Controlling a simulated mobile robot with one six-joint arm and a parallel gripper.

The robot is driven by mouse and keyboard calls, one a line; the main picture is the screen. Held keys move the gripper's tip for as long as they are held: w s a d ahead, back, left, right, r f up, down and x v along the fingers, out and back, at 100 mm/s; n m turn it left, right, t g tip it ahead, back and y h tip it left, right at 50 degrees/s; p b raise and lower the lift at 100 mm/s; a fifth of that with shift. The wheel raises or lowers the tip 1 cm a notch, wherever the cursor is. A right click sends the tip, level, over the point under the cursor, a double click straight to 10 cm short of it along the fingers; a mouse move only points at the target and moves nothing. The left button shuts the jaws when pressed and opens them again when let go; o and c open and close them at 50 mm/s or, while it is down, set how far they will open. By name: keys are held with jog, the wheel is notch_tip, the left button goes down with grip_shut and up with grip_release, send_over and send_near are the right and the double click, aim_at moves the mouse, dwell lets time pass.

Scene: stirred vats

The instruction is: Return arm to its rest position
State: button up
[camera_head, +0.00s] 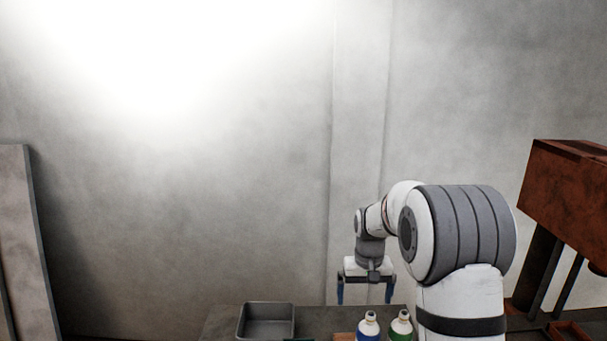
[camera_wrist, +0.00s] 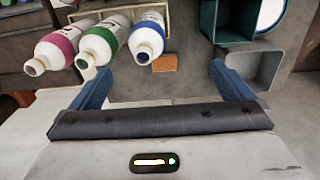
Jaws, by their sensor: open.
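My gripper (camera_head: 366,288) hangs at the end of my bent arm, pointing down above the bench in the head view. In the wrist view its two blue fingers (camera_wrist: 152,88) are spread wide apart with nothing between them. Below it, in the wrist view, a magenta-labelled bottle (camera_wrist: 62,48), a green-labelled bottle (camera_wrist: 100,42) and a blue-labelled bottle (camera_wrist: 147,38) stand side by side at the upper left. The blue one (camera_head: 369,327) and the green one (camera_head: 401,325) also show in the head view, partly cut off by the lower edge.
A grey metal tray (camera_head: 266,321) sits on the bench (camera_head: 222,322), left of the bottles. A teal container (camera_wrist: 232,22) stands near it in the wrist view. A small orange-brown piece (camera_wrist: 164,62) lies on the bench. A rusty box-like structure (camera_head: 567,190) stands at right.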

jog(key=s+t+b, duration=0.1)
jog(key=s+b, duration=0.8)
jog(key=s, duration=0.5)
jog(key=shift+s+a+f, duration=0.15)
jog(key=shift+s+f, duration=0.15)
jog(key=shift+t, duration=0.8)
jog(key=s+f+b, duration=0.2)
jog(key=s, duration=0.3)
jog(key=s+f+b, duration=0.2)
jog(key=s, duration=0.2)
jog(key=s+f+b, duration=0.2)
jog(key=s, duration=0.3)
jog(key=shift+s+f, duration=0.3)
jog(key=shift+f, duration=0.1)
jog(key=shift+c, duration=0.2)
